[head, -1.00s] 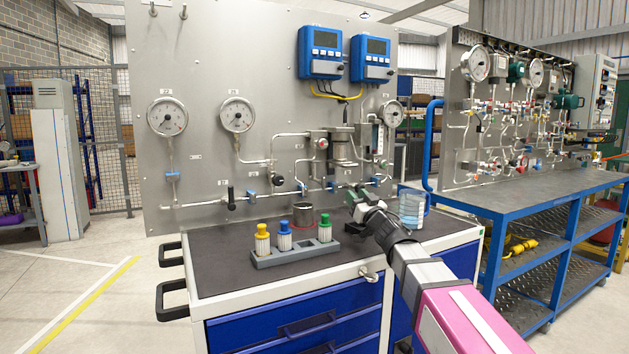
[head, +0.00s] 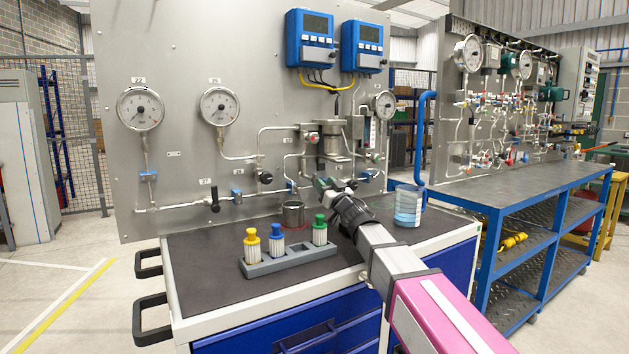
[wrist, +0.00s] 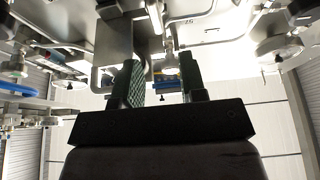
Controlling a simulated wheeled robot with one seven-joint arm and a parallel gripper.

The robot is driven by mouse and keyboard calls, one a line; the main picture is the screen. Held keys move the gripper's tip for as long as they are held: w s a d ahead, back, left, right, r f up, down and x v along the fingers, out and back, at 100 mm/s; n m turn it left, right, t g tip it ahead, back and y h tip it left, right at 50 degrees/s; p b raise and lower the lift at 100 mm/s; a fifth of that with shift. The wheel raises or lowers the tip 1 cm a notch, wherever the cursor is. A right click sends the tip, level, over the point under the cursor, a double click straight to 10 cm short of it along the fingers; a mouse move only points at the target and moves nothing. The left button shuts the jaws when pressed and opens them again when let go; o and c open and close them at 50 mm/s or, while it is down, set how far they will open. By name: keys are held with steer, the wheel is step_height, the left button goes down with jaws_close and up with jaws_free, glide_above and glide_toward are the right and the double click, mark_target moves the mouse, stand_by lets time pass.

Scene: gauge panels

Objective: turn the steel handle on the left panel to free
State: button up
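The left panel (head: 190,70) is a grey steel board with gauges, pipes and small valves. My gripper (head: 325,184) is in front of its lower right part, near the bottom pipe run. In the wrist view my gripper (wrist: 160,78) is open, with its two green-padded fingers apart. A steel fitting (wrist: 168,45) and a blue piece (wrist: 166,87) show in the gap between them, beyond the fingers; contact cannot be told. I cannot single out the steel handle for certain; my gripper hides part of the pipework. A black-handled valve (head: 215,196) and a blue-handled one (head: 237,196) sit further left.
Below the panel is a dark-topped workbench (head: 205,275). On it are a grey rack (head: 262,268) with yellow, blue and green-capped pieces, a steel cup (head: 293,214) and a clear beaker (head: 408,205) close to my arm. A blue bench (head: 530,190) stands at the right.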

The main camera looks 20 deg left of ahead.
steer(key=shift+w+a+r, duration=0.15)
steer(key=shift+w+a, duration=1)
steer(key=shift+a, duration=0.3)
steer(key=shift+w+a+r, duration=0.1)
steer(key=shift+w+a, duration=1)
steer(key=shift+a, duration=0.3)
jaws_close()
